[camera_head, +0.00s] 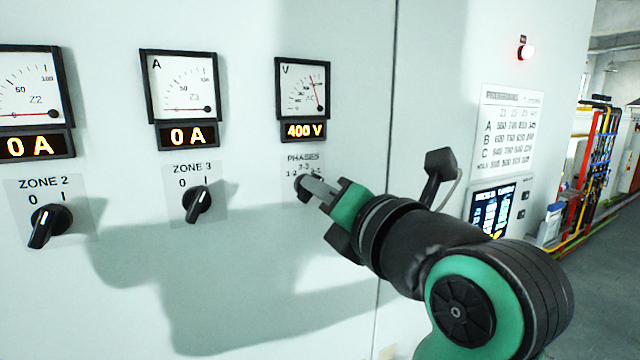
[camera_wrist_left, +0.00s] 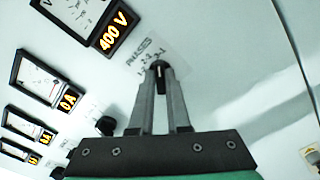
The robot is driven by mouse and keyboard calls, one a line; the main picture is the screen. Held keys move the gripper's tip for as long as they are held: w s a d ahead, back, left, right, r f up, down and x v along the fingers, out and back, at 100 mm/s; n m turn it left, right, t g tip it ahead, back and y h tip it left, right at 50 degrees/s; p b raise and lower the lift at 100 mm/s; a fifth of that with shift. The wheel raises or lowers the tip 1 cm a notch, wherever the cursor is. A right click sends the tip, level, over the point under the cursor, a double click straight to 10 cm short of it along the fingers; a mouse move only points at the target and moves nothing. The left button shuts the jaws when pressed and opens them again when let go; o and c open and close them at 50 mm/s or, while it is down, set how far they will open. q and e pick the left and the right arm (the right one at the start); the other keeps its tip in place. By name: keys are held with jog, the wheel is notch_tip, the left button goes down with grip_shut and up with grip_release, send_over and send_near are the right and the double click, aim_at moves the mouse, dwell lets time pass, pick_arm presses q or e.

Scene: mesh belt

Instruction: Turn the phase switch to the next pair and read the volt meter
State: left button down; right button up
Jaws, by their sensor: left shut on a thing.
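The phase switch (camera_wrist_left: 157,66) is a small black knob on a pale plate marked PHASES, with 1-2, 2-3 and 3-1 around it. My left gripper (camera_wrist_left: 158,82) is shut on the phase switch, one finger on each side of it. In the head view the left gripper (camera_head: 308,186) reaches the panel from the lower right and largely covers the knob. I cannot tell surely which pair the knob points to. My right gripper is out of view.
The Zone 3 switch (camera_head: 197,204) and Zone 2 switch (camera_head: 48,224) are to the left, under ammeters showing 0 A. A printed table (camera_head: 508,130), a small screen (camera_head: 495,207) and a lit red lamp (camera_head: 525,52) are on the right.

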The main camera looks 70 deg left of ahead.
pick_arm(q)
jog(key=shift+m, duration=0.4)
jog(key=c, duration=0.9)
grip_release()
jog(key=shift+d, duration=0.1)
jog(key=d, duration=0.7)
jog(key=w+d+b, duration=0.1)
jog(key=d, duration=0.3)
jog(key=shift+d, duration=0.2)
